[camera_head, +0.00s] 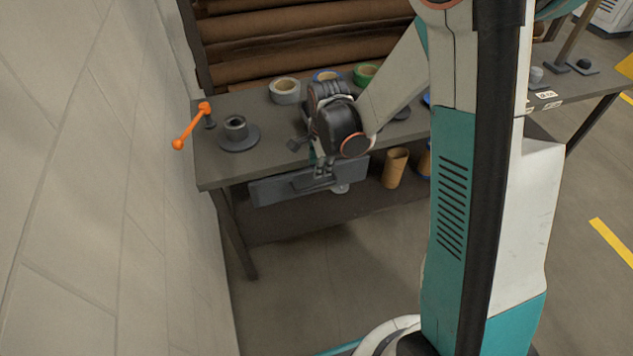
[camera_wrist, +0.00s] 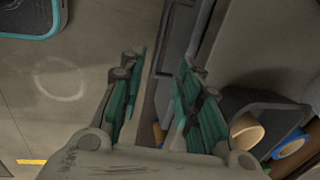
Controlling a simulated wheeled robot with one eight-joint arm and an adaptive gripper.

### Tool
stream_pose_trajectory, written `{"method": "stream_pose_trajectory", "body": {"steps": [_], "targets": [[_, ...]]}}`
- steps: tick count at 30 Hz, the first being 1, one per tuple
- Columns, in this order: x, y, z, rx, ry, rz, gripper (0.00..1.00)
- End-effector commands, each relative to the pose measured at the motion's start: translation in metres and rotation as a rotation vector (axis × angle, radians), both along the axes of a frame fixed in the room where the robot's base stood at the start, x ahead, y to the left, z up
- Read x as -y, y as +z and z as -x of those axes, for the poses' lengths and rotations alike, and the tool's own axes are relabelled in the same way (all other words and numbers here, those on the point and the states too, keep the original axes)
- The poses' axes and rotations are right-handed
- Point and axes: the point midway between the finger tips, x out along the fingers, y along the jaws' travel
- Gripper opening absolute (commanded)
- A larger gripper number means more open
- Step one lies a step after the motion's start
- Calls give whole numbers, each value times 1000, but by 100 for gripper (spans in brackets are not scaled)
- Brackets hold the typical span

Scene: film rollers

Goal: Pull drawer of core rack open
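The core rack (camera_head: 225,165) is a dark grey bench against the wall. Its drawer (camera_head: 275,192) has a wide grey front just below the bench top, with a bar handle (camera_head: 303,184) on it. I cannot tell whether the drawer stands slightly out. My gripper (camera_head: 325,172) is at the handle, right of the front's middle, and hides part of it. In the wrist view, the teal-lined fingers (camera_wrist: 160,88) are apart. The grey drawer front (camera_wrist: 182,45) runs up between and beyond them. Contact with the handle is not clear.
Brown cores (camera_head: 396,168) stand on the lower shelf. Brown rolls (camera_head: 300,50) are stacked behind. The floor in front (camera_head: 330,275) is clear.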

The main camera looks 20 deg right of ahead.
Motion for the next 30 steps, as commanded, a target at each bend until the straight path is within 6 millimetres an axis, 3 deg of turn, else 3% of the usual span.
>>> {"method": "stream_pose_trajectory", "body": {"steps": [6,15,21,30], "targets": [[0,-47,-9,1,1,0,31],[0,-96,-18,1,2,0,31],[0,-110,-21,1,2,0,31],[0,-111,-21,1,2,0,31]]}}
